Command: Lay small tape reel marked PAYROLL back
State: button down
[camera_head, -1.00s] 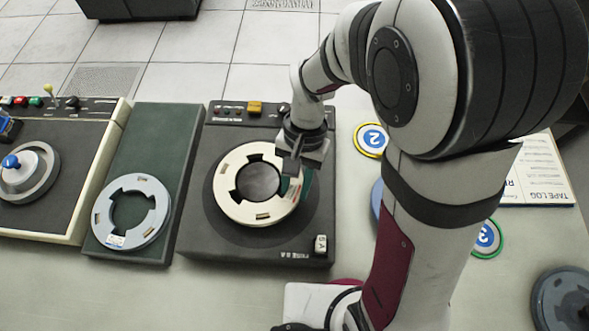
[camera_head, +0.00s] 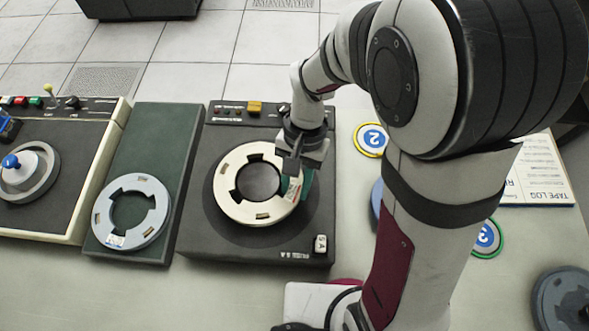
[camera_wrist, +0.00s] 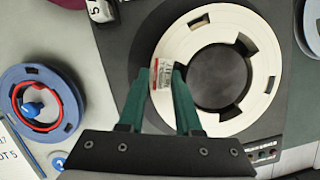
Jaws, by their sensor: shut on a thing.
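A cream tape reel (camera_head: 229,202) with a wide open centre sits at the dark round platter of a black machine (camera_head: 200,225). It also shows in the wrist view (camera_wrist: 250,102). A red and white label (camera_wrist: 161,76) is on its ring; I cannot read the word. My gripper (camera_head: 293,184) is shut on the ring at the label, its green fingers (camera_wrist: 163,78) on either side, one outside the rim and one in the centre opening. I cannot tell whether the reel touches the platter. A grey-blue reel (camera_head: 153,224) lies on a green pad (camera_head: 170,130) to the left.
Another machine with a blue-knobbed hub (camera_head: 40,185) stands far left. Round markers 2 (camera_head: 371,139) and 3 (camera_head: 487,237), a tape log sheet (camera_head: 540,175) and a dark reel (camera_head: 562,303) lie right. A blue reel with a red ring (camera_wrist: 67,120) is partly behind my arm.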

jog(key=shift+r, duration=3)
jog(key=w+a+m, duration=0.2)
jog(key=w+a, duration=0.4)
jog(key=a, duration=0.2)
jog(key=m+t+y, duration=0.2)
jog(key=m, duration=0.5)
send_over(164, 157)
notch_tip(164, 157, down, 6)
jog(key=shift+w+d+f, duration=0.1)
jog(key=shift+d+f, duration=0.15)
jog(key=shift+f, duration=0.8)
jog(key=shift+w+d+f, duration=0.1)
jog(key=shift+d+f, duration=0.1)
jog(key=shift+f, duration=0.85)
jog(key=shift+f, duration=1.25)
